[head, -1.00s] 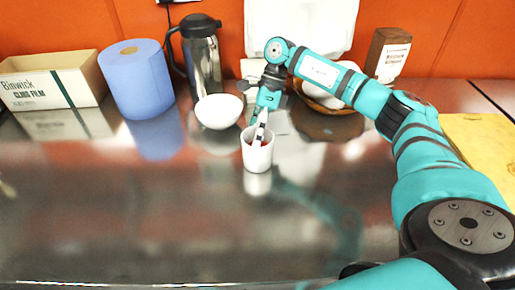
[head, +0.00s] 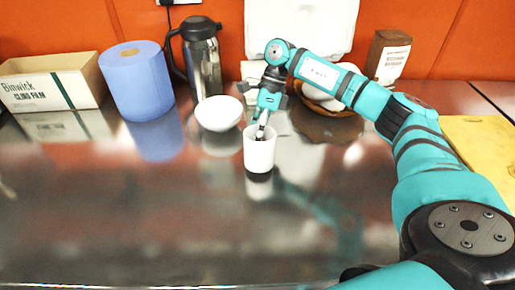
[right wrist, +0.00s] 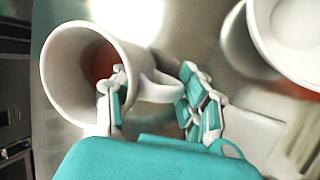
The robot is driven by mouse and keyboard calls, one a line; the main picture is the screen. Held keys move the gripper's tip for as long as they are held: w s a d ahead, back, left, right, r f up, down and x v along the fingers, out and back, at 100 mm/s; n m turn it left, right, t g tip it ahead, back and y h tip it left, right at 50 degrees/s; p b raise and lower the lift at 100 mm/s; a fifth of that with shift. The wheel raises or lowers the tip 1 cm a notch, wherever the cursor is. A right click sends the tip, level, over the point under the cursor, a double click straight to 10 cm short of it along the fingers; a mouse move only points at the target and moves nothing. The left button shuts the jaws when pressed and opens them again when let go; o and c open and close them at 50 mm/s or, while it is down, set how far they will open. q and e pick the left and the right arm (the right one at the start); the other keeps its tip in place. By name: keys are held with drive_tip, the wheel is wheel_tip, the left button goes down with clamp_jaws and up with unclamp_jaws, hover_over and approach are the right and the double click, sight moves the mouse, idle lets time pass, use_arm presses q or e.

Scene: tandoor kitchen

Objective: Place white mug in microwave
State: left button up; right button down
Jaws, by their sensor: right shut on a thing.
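The white mug (head: 259,153) is upright at the middle of the steel counter, with a dark reflection beneath it. I cannot tell for sure whether its base is clear of the surface. My right gripper (head: 262,128) comes down on it from behind. In the right wrist view my right gripper (right wrist: 155,105) is shut on the mug (right wrist: 62,85), with one finger inside the rim and the other outside, by the handle. The microwave is in neither view. My left gripper is not in view.
A white bowl (head: 218,113) stands close behind-left of the mug. Further back are a steel flask (head: 203,62), a blue paper roll (head: 136,82), a cardboard box (head: 50,82) and a brown container (head: 386,57). A yellow board (head: 482,140) lies at right. The front counter is clear.

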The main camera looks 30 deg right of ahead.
drive_tip(key=shift+r, duration=0.25)
drive_tip(key=shift+r+b, duration=0.35)
drive_tip(key=shift+r, duration=0.8)
drive_tip(key=s+a+r+b, duration=0.2)
drive_tip(key=s+a, duration=0.9)
drive_tip(key=shift+s+b, duration=0.35)
drive_tip(key=shift+b, duration=0.05)
drive_tip(key=shift+r, duration=0.1)
idle(2.5)
